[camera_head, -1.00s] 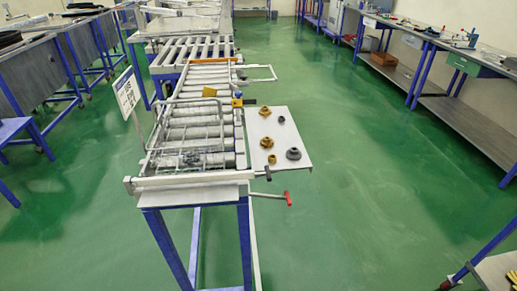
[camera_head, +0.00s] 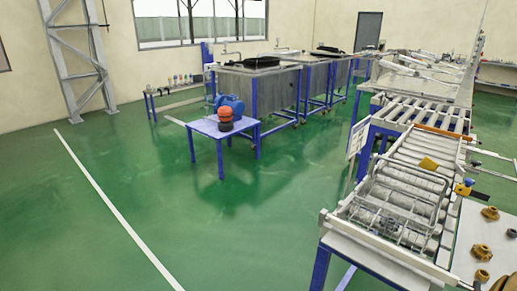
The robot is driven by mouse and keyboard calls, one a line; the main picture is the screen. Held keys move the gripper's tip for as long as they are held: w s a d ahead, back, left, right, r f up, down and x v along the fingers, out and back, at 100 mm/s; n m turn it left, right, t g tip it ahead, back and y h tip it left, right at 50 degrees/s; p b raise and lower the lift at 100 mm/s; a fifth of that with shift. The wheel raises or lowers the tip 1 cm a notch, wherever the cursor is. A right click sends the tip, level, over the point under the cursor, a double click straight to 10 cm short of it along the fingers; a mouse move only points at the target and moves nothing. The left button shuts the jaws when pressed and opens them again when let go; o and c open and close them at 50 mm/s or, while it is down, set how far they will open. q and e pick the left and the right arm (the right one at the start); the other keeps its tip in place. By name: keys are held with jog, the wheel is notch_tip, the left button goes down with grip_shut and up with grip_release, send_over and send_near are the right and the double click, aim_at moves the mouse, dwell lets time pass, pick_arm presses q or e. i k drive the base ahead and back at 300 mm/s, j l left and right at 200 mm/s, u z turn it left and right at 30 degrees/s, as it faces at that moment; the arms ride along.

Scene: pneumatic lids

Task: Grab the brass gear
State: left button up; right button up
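Several brass-coloured round parts sit on a white side plate (camera_head: 466,238) at the right edge of the view. One brass part (camera_head: 490,212) is at the back of the plate, another brass part (camera_head: 482,252) is nearer, and a third brass part (camera_head: 482,276) is close in front of it. They are small, and I cannot tell which one is the brass gear. Neither of my grippers is in view.
The plate adjoins a roller conveyor (camera_head: 405,190) on blue legs, with a wire frame over it. A blue table (camera_head: 210,128) holding an orange-and-black object (camera_head: 225,118) stands left of centre. Green floor (camera_head: 190,220) is open at left and centre.

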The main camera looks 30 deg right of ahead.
aim_at(483, 251)
jog(key=k+l+u, duration=0.1)
jog(key=l, duration=0.3)
jog(key=k+l, duration=0.1)
jog(key=l, duration=0.3)
jog(key=k+l+u, duration=0.15)
jog(key=l, duration=0.2)
jog(key=l+u, duration=0.1)
jog(key=l, duration=0.3)
jog(key=k+l, duration=0.2)
jog(key=l, duration=0.15)
jog(key=k+l+u, duration=0.15)
jog(key=l, duration=0.25)
jog(key=k+l+u, duration=0.1)
jog(key=l, duration=0.25)
